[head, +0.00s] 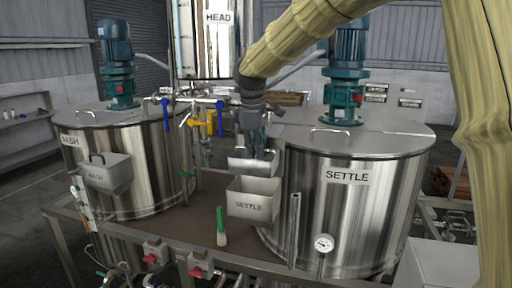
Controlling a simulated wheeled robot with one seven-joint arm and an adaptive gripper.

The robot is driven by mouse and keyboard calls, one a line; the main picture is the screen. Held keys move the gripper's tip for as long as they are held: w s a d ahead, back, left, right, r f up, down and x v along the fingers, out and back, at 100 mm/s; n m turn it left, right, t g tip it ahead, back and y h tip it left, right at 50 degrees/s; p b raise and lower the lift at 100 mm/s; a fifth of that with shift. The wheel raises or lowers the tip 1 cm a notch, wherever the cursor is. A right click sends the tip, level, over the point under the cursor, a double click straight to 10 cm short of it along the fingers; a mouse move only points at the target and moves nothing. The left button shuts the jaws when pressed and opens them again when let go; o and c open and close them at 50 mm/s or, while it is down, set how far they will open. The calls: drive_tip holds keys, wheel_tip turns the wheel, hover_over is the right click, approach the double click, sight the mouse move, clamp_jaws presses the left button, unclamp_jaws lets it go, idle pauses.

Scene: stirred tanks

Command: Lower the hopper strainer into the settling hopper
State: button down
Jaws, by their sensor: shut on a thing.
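The settling hopper (254,208) is a grey metal box labelled SETTLE, on the left side of the SETTLE tank (350,200). The hopper strainer (240,165) is a small grey metal basket just above the hopper's open top. My gripper (255,152) points down and is shut on the strainer, covering its middle. The strainer looks roughly level and lined up with the hopper from left to right. I cannot tell its exact gap above the rim or its depth alignment.
The WASH tank (140,180) stands at left with a WASH hopper (110,178) that shows a handle loop. A green-handled brush (221,228) stands in front of the hopper. A vertical pipe (294,230) and a gauge (323,243) are at its right. Blue and yellow valves (200,122) sit behind.

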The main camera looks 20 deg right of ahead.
drive_tip(key=shift+w+f, duration=0.2)
drive_tip(key=shift+f, duration=0.3)
drive_tip(key=shift+s+f, duration=0.25)
drive_tip(key=shift+f, duration=0.1)
drive_tip(key=shift+w+f, duration=0.2)
drive_tip(key=shift+f, duration=0.35)
drive_tip(key=shift+s+f, duration=0.15)
drive_tip(key=shift+f, duration=0.25)
drive_tip(key=shift+f+b, duration=0.6)
drive_tip(key=shift+f, duration=4)
drive_tip(key=shift+f, duration=0.1)
drive_tip(key=c, duration=1.5)
unclamp_jaws()
drive_tip(key=shift+c, duration=0.2)
